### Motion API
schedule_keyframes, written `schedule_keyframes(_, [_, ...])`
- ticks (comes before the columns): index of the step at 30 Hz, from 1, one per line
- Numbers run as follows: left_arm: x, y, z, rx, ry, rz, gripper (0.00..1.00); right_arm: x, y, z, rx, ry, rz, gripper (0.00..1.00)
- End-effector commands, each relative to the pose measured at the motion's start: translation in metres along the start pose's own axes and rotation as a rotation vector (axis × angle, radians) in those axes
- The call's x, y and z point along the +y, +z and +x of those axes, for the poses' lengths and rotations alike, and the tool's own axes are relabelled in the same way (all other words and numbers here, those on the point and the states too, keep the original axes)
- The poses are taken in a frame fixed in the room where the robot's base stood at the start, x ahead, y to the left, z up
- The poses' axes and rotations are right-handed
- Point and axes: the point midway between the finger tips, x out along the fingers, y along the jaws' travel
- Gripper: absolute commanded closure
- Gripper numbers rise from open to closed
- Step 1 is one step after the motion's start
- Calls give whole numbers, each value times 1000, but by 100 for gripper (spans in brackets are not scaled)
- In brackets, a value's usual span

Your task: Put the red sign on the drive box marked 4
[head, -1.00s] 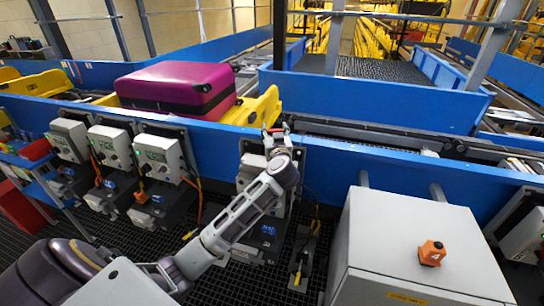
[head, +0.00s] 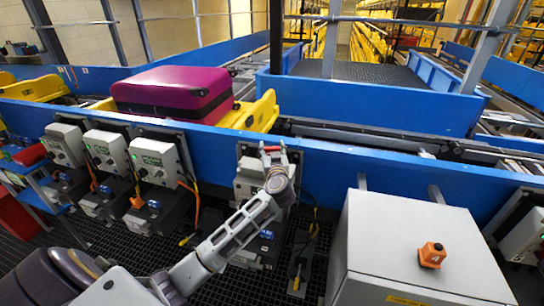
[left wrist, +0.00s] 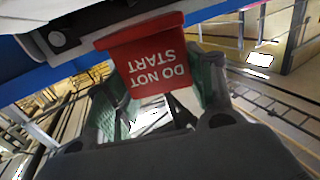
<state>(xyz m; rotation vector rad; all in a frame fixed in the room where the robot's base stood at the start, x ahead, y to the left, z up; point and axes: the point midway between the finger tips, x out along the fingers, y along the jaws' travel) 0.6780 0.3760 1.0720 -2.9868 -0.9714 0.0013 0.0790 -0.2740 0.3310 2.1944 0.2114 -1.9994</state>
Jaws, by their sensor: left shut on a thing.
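My left gripper (head: 273,155) is in front of a white drive box (head: 248,183) on the blue conveyor side, near the box's top. In the left wrist view the red sign (left wrist: 149,62) reads "DO NOT START" upside down between the gripper's fingers (left wrist: 157,88). Its upper edge is close to a pale surface; I cannot tell whether they touch. No number is readable on this box, which is partly hidden by my arm. My right gripper is not in view.
More drive boxes (head: 154,160) line the conveyor side at left. A magenta suitcase (head: 165,92) lies in a yellow tray (head: 262,112) behind the blue wall (head: 345,158).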

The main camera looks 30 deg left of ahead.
Motion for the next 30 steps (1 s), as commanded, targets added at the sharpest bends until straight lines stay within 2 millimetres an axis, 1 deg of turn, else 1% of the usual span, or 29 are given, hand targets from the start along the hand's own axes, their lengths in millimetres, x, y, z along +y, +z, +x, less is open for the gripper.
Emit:
schedule_keyframes(1, [0,8,0,-1,0,1,73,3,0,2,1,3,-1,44])
schedule_keyframes(3, [0,16,0,-1,-1,1,73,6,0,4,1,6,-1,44])
schedule_keyframes(6, [0,21,0,1,0,0,73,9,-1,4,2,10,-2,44])
schedule_keyframes(13, [0,22,0,1,0,-1,73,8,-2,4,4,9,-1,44])
schedule_keyframes(24, [0,26,0,0,0,-1,73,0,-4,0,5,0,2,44])
schedule_keyframes(25, [0,26,0,0,0,-2,43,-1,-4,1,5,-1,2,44])
schedule_keyframes(29, [0,26,0,0,0,-1,27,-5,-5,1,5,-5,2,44])
schedule_keyframes(30, [0,26,0,0,0,-1,24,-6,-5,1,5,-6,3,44])
